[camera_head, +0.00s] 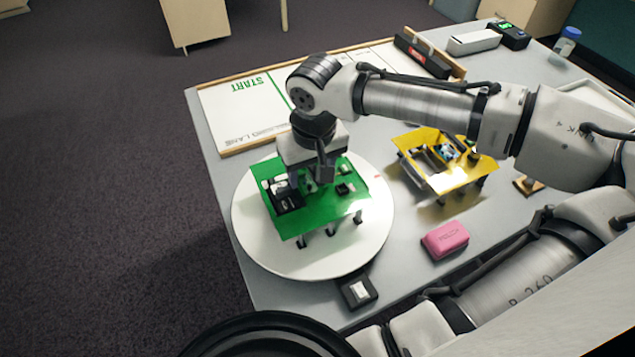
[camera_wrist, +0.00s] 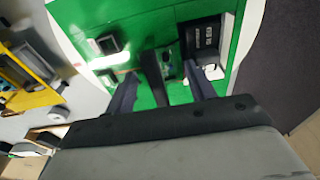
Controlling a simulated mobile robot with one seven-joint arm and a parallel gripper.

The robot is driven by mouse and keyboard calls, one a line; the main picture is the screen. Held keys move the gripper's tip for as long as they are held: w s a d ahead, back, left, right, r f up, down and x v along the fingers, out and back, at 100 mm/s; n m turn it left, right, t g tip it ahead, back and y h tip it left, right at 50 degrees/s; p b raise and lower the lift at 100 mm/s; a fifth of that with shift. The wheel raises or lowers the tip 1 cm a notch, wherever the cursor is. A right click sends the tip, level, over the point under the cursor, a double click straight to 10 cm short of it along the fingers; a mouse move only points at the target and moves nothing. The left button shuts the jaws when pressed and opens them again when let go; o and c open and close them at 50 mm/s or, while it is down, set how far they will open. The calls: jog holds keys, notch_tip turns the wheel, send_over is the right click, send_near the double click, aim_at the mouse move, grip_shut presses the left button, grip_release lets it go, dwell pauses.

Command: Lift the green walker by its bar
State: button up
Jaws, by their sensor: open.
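The green walker (camera_head: 310,220) is a flat green plate on several short legs, carrying dark modules. It stands on a round white turntable (camera_head: 255,245) at the left of the table. My gripper (camera_head: 308,182) points down over the middle of the walker and hides part of its top. In the wrist view the green plate (camera_wrist: 145,18) fills the upper middle, and my gripper (camera_wrist: 158,80) has its two fingers apart. A dark upright bar (camera_wrist: 153,80) shows between the fingers, with green visible on both sides. I cannot tell whether either finger touches it.
A yellow walker (camera_head: 418,141) stands to the right, beneath my arm. A pink block (camera_head: 445,240) and a small dark box (camera_head: 358,290) lie near the front edge. A white START board (camera_head: 240,110) lies behind the turntable. Boxes (camera_head: 474,42) stand at the back right.

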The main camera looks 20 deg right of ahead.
jog(key=c, duration=0.8)
jog(key=shift+c, duration=0.2)
